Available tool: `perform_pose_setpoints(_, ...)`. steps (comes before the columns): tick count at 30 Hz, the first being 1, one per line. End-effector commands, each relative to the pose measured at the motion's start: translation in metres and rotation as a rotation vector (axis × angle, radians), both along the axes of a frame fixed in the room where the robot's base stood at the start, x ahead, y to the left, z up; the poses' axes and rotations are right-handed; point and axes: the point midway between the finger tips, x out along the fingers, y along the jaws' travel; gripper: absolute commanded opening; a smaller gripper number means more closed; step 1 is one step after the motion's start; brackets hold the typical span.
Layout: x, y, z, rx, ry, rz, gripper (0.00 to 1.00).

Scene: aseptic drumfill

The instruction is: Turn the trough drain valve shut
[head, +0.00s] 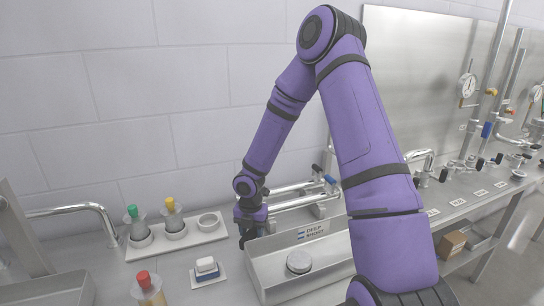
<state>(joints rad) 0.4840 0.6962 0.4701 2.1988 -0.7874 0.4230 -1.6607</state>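The steel trough (262,281) stands on the bench in front of me, with a blue and white label on its back wall and a round lidded piece (299,262) inside. My gripper (246,238) points down at the trough's upper left corner, beside its left end. Its fingers are small and dark here, so I cannot tell whether they are open or touching anything. I cannot clearly make out the drain valve. My purple arm covers the trough's right part. Pipes with a blue handle (330,180) and a black handle (317,168) run behind the trough.
A white tray (140,252) with green-capped and yellow-capped bottles and a cup lies left. A blue and white block (207,268) and a red-capped bottle (149,290) stand nearer. A curved tap (80,208) is far left. Gauges (467,86) and valves line the right wall.

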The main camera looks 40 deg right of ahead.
Motion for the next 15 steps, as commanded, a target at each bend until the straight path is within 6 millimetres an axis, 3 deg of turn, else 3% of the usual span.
perform_pose_setpoints(3, 0.002, -0.001, 0.025, -0.001, -0.008, -0.013, 0.47)
perform_pose_setpoints(15, 0.002, -0.001, 0.089, -0.001, -0.008, -0.015, 0.47)
